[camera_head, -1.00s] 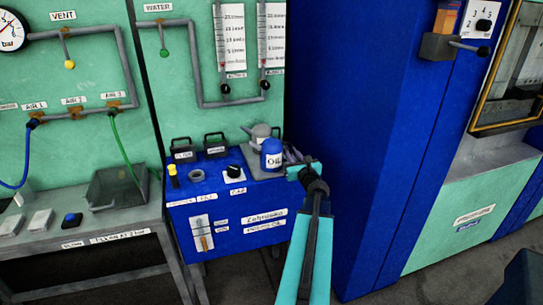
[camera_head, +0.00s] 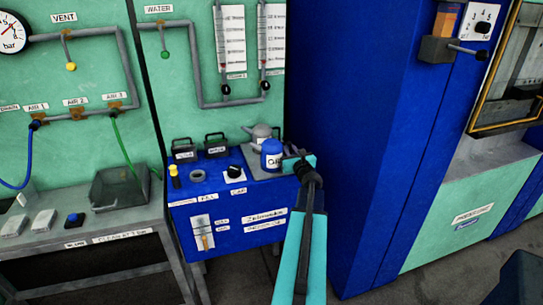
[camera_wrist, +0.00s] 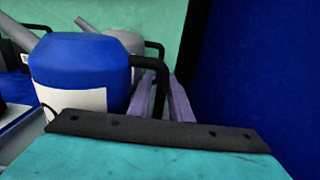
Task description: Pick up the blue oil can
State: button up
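The blue oil can (camera_head: 271,159), with a white "Oil" label, stands upright on a grey tray (camera_head: 250,168) on the blue cabinet. In the wrist view the can (camera_wrist: 80,65) fills the left side, its black handle (camera_wrist: 162,80) on its right. My gripper (camera_head: 285,164) is at the can's right side. In the wrist view my gripper's purple-grey fingers (camera_wrist: 163,102) stand apart, with the lower handle appearing between them. A gap shows beside the handle. The fingertips are partly hidden behind the black strip and, in the head view, by the teal gripper body.
A grey can (camera_head: 261,134) with a spout stands just behind the blue can. Dark lidded containers (camera_head: 183,150), a black knob (camera_head: 234,172) and a grey ring (camera_head: 196,176) are to the left. A tall blue press wall (camera_head: 340,130) rises close on the right.

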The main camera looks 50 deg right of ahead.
jog(key=shift+c, duration=0.4)
grip_shut()
dwell(1.2)
